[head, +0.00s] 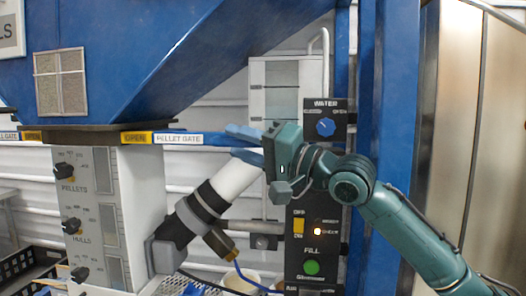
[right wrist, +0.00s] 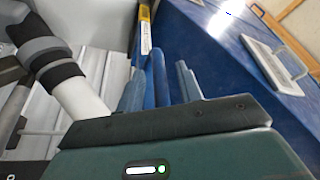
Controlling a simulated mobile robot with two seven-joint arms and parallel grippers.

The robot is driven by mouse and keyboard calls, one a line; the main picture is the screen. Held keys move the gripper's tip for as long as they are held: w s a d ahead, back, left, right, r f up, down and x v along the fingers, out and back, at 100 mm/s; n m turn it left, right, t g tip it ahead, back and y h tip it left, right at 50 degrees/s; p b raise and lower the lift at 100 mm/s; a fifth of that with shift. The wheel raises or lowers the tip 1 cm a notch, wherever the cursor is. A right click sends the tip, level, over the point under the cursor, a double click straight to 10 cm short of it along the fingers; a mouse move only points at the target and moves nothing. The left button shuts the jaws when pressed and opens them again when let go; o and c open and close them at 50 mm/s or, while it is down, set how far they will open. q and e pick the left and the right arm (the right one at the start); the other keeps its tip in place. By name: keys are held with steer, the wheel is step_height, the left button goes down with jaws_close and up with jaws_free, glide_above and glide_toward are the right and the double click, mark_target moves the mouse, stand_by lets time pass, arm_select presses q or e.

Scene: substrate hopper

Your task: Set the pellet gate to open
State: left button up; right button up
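The pellet gate is a blue bar jutting right from under the blue hopper. Its white PELLET GATE label (head: 178,138) and yellow OPEN patch (head: 137,138) both show. In the right wrist view the bar (right wrist: 158,75) runs between my right gripper's fingers (right wrist: 160,88), with narrow gaps beside it. In the head view my right gripper (head: 245,144) reaches the bar's right end from the right, its two fingers spread apart above and below. The bar's tip is hidden by the fingers. My left gripper is not in view.
A pale tube with dark bands (head: 235,180) slants just below the gripper. A WATER panel (head: 326,119) with a blue knob and a FILL panel (head: 312,240) stand close behind the arm. A blue post (head: 384,90) rises at right. A knob panel (head: 88,200) is at left.

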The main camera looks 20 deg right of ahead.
arm_select(q)
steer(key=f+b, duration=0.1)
steer(key=b, duration=0.1)
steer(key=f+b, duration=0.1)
steer(key=b, duration=0.1)
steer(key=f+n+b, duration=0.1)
steer(key=b, duration=0.1)
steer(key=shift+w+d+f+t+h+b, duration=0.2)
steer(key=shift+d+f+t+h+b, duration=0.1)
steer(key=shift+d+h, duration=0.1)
arm_select(e)
steer(key=v, duration=1.2)
steer(key=shift+s+d+f, duration=0.15)
steer(key=shift+s+d, duration=0.05)
steer(key=shift+s, duration=0.05)
